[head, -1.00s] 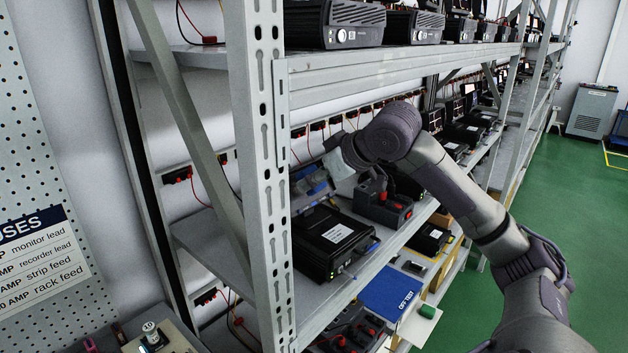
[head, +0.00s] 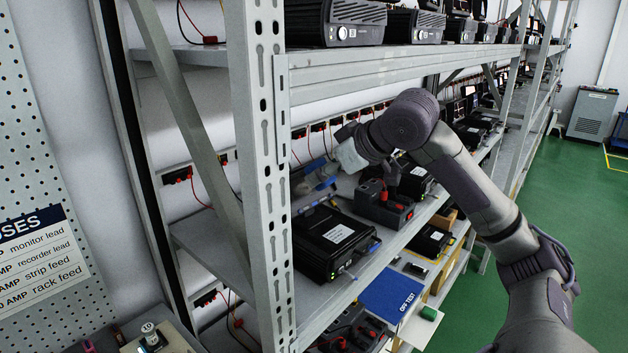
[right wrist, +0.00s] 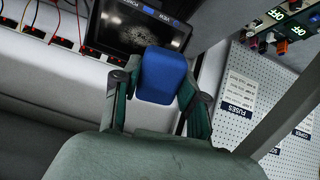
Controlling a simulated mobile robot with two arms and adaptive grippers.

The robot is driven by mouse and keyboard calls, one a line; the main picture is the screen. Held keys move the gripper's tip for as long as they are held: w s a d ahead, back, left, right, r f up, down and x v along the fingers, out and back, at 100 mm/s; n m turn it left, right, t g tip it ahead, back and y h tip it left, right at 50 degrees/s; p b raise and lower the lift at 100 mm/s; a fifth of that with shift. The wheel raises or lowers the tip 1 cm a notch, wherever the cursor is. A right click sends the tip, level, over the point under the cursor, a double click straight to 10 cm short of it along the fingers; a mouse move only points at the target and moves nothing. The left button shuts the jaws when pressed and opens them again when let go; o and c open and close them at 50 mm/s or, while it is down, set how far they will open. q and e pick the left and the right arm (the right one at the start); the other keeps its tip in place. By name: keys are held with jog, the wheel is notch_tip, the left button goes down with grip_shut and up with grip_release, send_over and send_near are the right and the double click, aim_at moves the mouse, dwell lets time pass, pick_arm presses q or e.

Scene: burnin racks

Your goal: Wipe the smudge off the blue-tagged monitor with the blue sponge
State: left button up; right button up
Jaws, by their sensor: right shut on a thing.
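My right gripper (right wrist: 162,88) is shut on the blue sponge (right wrist: 164,72), which sits between its two fingers in the right wrist view. Beyond the sponge is a dark monitor (right wrist: 112,42), with a pale speckled smudge (right wrist: 134,32) on its screen. The sponge overlaps the monitor's lower right part in this view; I cannot tell whether they touch. In the head view, my right gripper (head: 322,174) is inside the rack above the middle shelf, small and partly hidden by my wrist. My left gripper is not in view.
A black unit with a white label (head: 336,240) and a grey device with red knobs (head: 384,206) stand below my wrist. A rack post (head: 262,180) rises to the left.

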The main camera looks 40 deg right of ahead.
aim_at(294, 192)
jog(key=shift+p+x, duration=1.7)
jog(key=shift+x, duration=1.8)
jog(key=shift+p+x, duration=0.7)
jog(key=shift+x, duration=0.3)
jog(key=shift+d, duration=0.1)
